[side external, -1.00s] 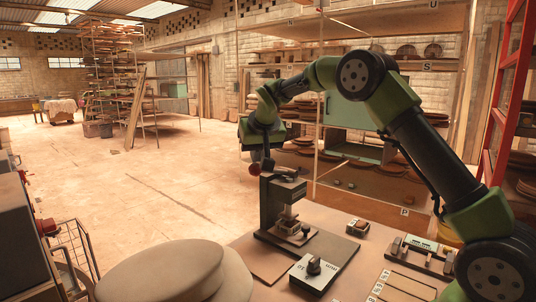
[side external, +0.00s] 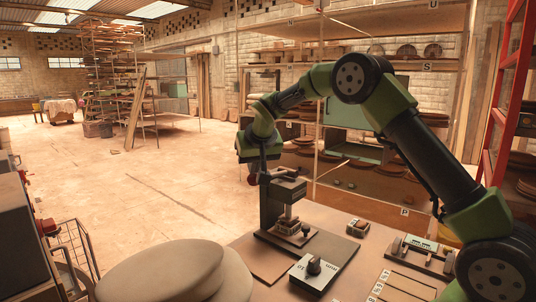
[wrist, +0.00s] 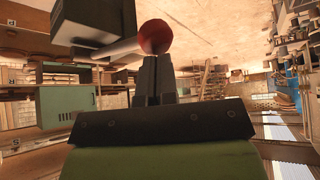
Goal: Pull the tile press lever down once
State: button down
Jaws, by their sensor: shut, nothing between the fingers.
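The tile press (side external: 270,208) stands upright on its base plate on the table in the side view. Its lever ends in a dark red ball knob (side external: 253,179) on the press's left side. In the wrist view the red knob (wrist: 155,36) sits just beyond my fingertips, with its pale lever rod (wrist: 116,50) running left to the dark press head (wrist: 92,18). My gripper (side external: 260,172) is above the knob, fingers pointing down. In the wrist view its fingers (wrist: 154,60) are together and empty. They look very close to the knob; contact cannot be told.
A control box with a black knob (side external: 314,268) sits in front of the press. A small block tray (side external: 358,228) and a rack fixture (side external: 422,255) are to the right. Large round discs (side external: 165,272) fill the front left. Open floor lies left of the press.

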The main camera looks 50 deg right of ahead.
jog(key=shift+a+f, duration=0.1)
jog(key=shift+f, duration=0.25)
notch_tip(320, 180, up, 13)
dwell(1.3)
jog(key=shift+r, duration=0.1)
